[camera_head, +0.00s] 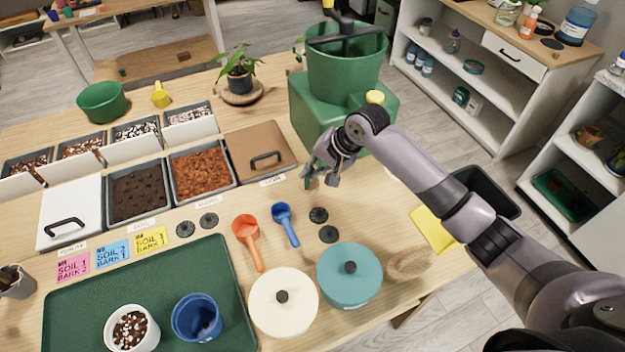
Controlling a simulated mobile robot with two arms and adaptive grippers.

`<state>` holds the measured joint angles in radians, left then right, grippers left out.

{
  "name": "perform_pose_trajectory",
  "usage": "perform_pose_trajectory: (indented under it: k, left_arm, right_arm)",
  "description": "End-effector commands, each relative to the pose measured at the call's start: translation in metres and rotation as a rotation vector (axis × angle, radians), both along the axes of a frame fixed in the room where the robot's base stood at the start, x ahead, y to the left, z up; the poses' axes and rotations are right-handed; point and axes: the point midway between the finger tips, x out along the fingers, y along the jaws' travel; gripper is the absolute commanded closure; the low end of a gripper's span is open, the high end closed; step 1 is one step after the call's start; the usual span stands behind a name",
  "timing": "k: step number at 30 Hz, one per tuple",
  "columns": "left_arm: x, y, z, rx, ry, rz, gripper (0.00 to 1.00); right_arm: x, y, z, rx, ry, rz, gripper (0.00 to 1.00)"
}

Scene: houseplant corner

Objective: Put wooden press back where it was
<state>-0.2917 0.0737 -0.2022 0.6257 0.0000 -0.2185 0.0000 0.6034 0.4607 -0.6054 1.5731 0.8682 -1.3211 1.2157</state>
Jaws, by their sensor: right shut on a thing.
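My right gripper (322,172) reaches in from the right and points down over the table, just in front of the green machine (312,112). It is shut on a small piece that looks green, mostly hidden by the fingers; I cannot tell whether it is part of the machine. A tan, wooden-looking rounded piece (410,264) lies at the right edge of the table, beside the teal lidded pot (349,283); it may be the wooden press, but I cannot tell for sure. My left gripper is not in view.
A cream lidded pot (283,311), an orange scoop (247,240) and a blue scoop (286,224) are in front of the gripper. Dark discs (328,234) lie nearby. A green tray (215,262) fills the front left. A brown lidded bin (250,150) stands left of the gripper.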

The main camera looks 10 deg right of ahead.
Motion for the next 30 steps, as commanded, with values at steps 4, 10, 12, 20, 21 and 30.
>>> perform_pose_trajectory:
  k: [4,10,12,20,21,30]
  left_arm:
    - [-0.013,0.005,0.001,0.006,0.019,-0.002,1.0]
    - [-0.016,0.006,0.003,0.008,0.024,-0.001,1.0]
    - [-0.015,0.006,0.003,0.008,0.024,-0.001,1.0]
    - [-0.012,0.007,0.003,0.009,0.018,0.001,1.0]
    - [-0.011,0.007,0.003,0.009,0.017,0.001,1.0]
    - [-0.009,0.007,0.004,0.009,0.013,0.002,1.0]
  right_arm:
    - [0.0,0.001,-0.012,0.001,0.001,0.0,1.0]
    - [0.0,0.0,-0.041,0.0,0.0,-0.001,1.0]
    - [0.0,0.0,-0.047,0.0,0.0,0.0,1.0]
    - [0.0,0.0,-0.048,0.001,-0.002,0.0,1.0]
    - [0.0,0.0,-0.049,0.001,-0.002,0.0,1.0]
    - [0.0,0.0,-0.051,0.0,-0.002,0.0,0.77]
